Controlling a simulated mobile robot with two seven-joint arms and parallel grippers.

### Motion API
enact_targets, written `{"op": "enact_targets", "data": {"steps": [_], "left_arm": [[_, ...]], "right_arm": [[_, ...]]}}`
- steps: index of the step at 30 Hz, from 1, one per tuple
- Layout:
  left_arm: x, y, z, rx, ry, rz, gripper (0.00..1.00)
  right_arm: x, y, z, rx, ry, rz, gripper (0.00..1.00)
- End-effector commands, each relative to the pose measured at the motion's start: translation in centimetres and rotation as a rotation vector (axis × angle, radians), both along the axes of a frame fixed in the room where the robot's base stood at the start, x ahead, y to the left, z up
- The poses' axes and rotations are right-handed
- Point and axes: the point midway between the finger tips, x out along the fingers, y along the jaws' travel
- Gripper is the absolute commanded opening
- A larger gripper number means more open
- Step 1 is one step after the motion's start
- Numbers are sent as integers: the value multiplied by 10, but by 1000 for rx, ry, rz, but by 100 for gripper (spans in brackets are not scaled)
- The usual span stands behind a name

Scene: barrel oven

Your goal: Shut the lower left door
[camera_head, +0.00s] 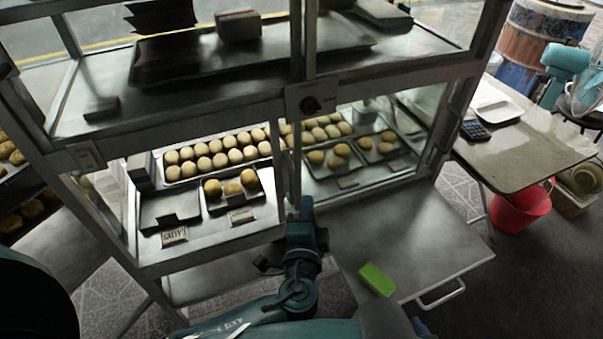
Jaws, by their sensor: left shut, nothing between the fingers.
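The display cabinet's lower level has a left opening (205,200) that looks uncovered, with trays and buns plainly visible inside. The right half looks hazier, as if behind glass. Two upright frame bars (283,165) stand side by side at the middle, seemingly door edges; I cannot tell exactly where the lower left door's pane lies. My left gripper (306,207) is shut and empty, pointing at the cabinet close to the foot of these bars. Whether it touches them is unclear. My right gripper is not in view.
A metal board (410,235) with a handle juts out to the right of my left gripper, carrying a green block (376,280). A side table (530,155) with a white tray stands at the right, a red bucket (520,208) below it. Bread racks (20,205) are at far left.

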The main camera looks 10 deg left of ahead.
Motion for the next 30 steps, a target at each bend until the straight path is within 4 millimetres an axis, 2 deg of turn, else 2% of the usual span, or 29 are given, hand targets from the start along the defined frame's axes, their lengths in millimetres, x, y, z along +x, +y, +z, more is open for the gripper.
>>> {"op": "enact_targets", "data": {"steps": [3, 8, 14, 21, 25, 30], "left_arm": [[7, -7, 11, 71, -70, -23, 0], [19, -7, 16, 85, -86, -27, 0], [58, -2, 19, 84, -84, -24, 0], [108, 4, 20, 82, -83, -25, 0], [95, 24, 17, 84, -76, -26, 0], [89, 37, 14, 81, -78, -26, 0]], "right_arm": [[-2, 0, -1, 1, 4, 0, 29], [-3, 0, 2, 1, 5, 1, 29], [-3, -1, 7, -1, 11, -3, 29], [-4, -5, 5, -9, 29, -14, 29], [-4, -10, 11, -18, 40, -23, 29], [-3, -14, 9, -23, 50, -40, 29]]}}
